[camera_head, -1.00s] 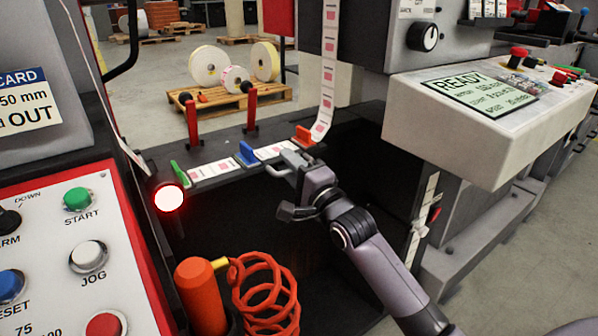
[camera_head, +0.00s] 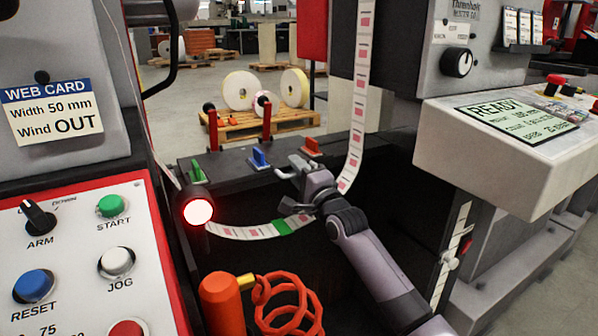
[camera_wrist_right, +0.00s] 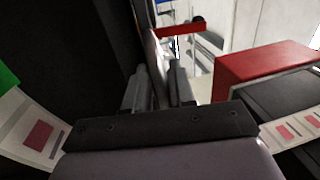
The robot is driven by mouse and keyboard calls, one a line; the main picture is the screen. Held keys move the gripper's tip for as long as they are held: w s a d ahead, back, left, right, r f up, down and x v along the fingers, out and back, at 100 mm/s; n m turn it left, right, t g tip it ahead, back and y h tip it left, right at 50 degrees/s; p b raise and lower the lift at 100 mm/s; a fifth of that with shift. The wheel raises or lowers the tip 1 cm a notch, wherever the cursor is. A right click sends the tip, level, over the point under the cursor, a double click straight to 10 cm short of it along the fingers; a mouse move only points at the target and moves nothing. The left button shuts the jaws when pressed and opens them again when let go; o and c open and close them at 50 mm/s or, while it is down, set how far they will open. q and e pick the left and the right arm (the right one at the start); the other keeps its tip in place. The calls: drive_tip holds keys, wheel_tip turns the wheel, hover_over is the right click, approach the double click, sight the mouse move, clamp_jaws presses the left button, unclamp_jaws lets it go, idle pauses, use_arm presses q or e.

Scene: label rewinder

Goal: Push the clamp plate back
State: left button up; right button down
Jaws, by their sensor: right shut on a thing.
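The blue clamp (camera_head: 259,158) and the green clamp (camera_head: 197,171) stand upright along the bar to the left. The label web (camera_head: 240,232) hangs in a loop below the bar, with a green patch (camera_head: 286,226) on it, and passes behind my right wrist. My left gripper is out of view.
A lit round lamp (camera_head: 198,211) and an orange cylinder (camera_head: 222,303) with a coiled hose (camera_head: 285,300) are below left. A button panel (camera_head: 90,260) is at the left. A grey console (camera_head: 500,140) stands at the right. Two red posts (camera_head: 266,122) rise behind the bar.

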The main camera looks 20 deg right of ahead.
drive_tip(key=c, duration=1.2)
unclamp_jaws()
drive_tip(key=shift+w+d+r, duration=0.1)
drive_tip(key=shift+d+r, duration=0.05)
drive_tip(key=shift+r, duration=0.35)
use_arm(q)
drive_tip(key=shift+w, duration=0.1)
use_arm(e)
drive_tip(key=shift+o, duration=0.2)
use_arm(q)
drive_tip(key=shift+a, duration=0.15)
use_arm(e)
drive_tip(key=shift+f, duration=0.1)
